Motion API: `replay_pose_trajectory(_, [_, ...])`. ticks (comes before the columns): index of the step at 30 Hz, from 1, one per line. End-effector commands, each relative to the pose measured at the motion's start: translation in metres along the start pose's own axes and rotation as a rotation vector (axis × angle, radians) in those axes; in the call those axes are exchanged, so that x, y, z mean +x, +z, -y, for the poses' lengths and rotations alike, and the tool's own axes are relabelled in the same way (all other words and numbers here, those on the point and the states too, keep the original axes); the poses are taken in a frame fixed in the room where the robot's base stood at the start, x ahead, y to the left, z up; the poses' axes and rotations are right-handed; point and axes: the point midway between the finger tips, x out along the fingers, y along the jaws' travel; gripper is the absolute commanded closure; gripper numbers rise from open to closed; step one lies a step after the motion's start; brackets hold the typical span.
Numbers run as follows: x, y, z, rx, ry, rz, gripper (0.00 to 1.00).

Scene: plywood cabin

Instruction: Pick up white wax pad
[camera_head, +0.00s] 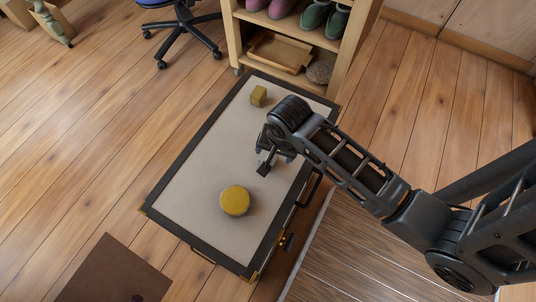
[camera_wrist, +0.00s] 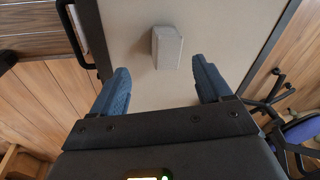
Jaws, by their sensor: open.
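A small pale grey-white block, seemingly the white wax pad (camera_wrist: 167,47), lies on the light top of a dark-edged trunk in the wrist view. It sits just beyond my gripper (camera_wrist: 161,68), roughly in line with the gap between the blue fingertips. The fingers are apart, with nothing between them. In the head view my gripper (camera_head: 272,161) hangs over the right half of the trunk top (camera_head: 205,155) and hides most or all of the pad. I cannot tell the height left between fingertips and pad.
A round yellow disc (camera_head: 235,200) lies nearer on the trunk, and an olive-yellow cube (camera_head: 258,96) lies at its far end. A shoe shelf (camera_head: 345,60) stands just behind the trunk. A black handle (camera_head: 308,190) sticks out at its right side. The left part of the top is clear.

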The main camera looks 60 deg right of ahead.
Motion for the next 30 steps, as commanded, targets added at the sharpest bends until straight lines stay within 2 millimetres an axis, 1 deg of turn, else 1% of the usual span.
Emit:
replay_pose_trajectory(1, [0.008, -0.004, 0.009, 0.057, 0.032, 0.022, 0.22])
replay_pose_trajectory(4, [0.011, -0.007, 0.017, 0.149, 0.100, 0.061, 0.22])
replay_pose_trajectory(8, [0.012, -0.009, 0.022, 0.216, 0.151, 0.089, 0.22])
replay_pose_trajectory(11, [0.017, -0.009, 0.022, 0.234, 0.167, 0.096, 0.22])
replay_pose_trajectory(19, [0.043, -0.007, 0.018, 0.233, 0.168, 0.097, 0.22])
replay_pose_trajectory(25, [0.073, -0.008, 0.015, 0.232, 0.168, 0.097, 0.22])
replay_pose_trajectory(30, [0.087, -0.006, 0.013, 0.231, 0.167, 0.096, 0.22])
